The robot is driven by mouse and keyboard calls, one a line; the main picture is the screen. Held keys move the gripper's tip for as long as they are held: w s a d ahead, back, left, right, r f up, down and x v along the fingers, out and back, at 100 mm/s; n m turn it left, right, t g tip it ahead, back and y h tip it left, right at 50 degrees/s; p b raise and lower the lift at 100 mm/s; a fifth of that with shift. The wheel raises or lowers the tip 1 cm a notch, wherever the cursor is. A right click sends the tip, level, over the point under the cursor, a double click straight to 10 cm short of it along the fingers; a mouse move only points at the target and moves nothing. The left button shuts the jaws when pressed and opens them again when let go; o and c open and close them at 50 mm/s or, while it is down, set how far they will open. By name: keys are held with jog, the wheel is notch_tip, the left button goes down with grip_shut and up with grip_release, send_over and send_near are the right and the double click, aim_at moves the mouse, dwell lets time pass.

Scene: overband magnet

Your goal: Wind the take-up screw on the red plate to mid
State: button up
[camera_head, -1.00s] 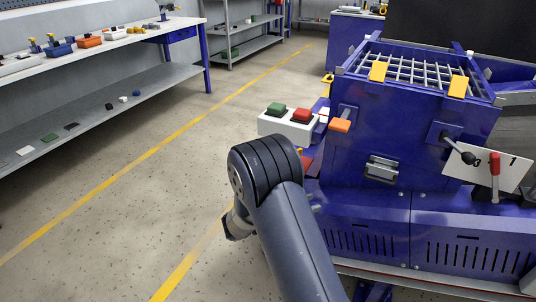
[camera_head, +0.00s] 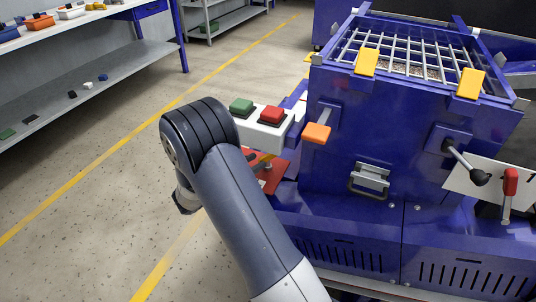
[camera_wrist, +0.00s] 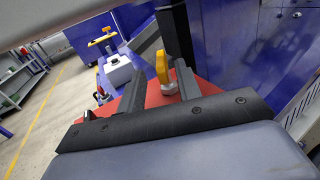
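The red plate (camera_head: 280,172) lies low beside the blue machine, partly hidden behind my arm in the head view. In the wrist view the red plate (camera_wrist: 152,97) lies beyond my gripper. A brass-coloured screw head or nut (camera_wrist: 170,88) sits on it, with a yellow piece (camera_wrist: 162,66) standing just behind. My gripper (camera_wrist: 160,87) has its dark fingers apart, with the brass part showing between them toward the right finger. Contact cannot be told. The head view mostly hides the gripper behind my arm. The scale for mid is not readable.
A white box with green and red buttons (camera_head: 266,134) stands close above the plate. An orange paddle (camera_head: 317,133), a black-knobbed lever (camera_head: 466,164) and a red-handled lever (camera_head: 509,190) are on the machine side. Open floor (camera_head: 100,215) lies to the left.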

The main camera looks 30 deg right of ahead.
aim_at(268, 155)
jog(key=b+x, duration=0.1)
jog(key=x, duration=0.4)
jog(key=shift+d, duration=0.4)
jog(key=shift+c, duration=0.4)
grip_shut()
